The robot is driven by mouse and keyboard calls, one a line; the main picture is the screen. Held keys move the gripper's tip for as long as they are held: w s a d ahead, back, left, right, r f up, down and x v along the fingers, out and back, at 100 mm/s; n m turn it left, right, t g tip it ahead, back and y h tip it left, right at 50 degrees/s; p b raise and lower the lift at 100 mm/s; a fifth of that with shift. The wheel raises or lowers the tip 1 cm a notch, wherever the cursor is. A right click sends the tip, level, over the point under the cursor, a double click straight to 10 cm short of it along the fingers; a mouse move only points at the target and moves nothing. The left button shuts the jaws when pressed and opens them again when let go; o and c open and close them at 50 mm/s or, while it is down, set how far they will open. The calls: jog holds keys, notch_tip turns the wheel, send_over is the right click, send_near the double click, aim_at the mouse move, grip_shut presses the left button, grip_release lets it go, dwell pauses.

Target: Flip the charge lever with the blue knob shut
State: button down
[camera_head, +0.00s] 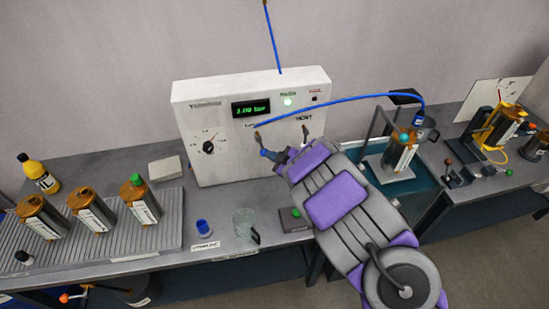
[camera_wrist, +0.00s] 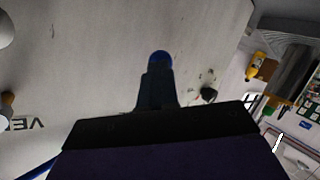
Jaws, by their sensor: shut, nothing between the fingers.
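The white pump box (camera_head: 250,92) stands on the bench in the head view. The charge lever (camera_head: 259,138) is on its front face, angled down and right from a copper-coloured pivot. Its blue knob (camera_head: 267,153) is at the lower end, right by my gripper (camera_head: 278,156). In the wrist view the blue knob (camera_wrist: 160,57) shows just past the dark fingertips of my gripper (camera_wrist: 157,76). My gripper is shut with nothing between its fingers. It is at or very near the knob; I cannot tell whether they touch. The fingers hide part of the lever in the wrist view.
The vent lever (camera_head: 305,131) is close on the right. A blue hose (camera_head: 340,99) arches over my arm to a tube on the right. A black dial (camera_head: 209,147) is left of the lever.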

dwell(0.3)
jog(key=m+y+p, duration=0.1)
jog(key=p, duration=0.1)
jog(key=a+f+m+y+p, duration=0.1)
jog(key=shift+s+a+p, duration=0.25)
jog(key=shift+p, duration=0.1)
jog(key=shift+s, duration=0.15)
dwell(0.3)
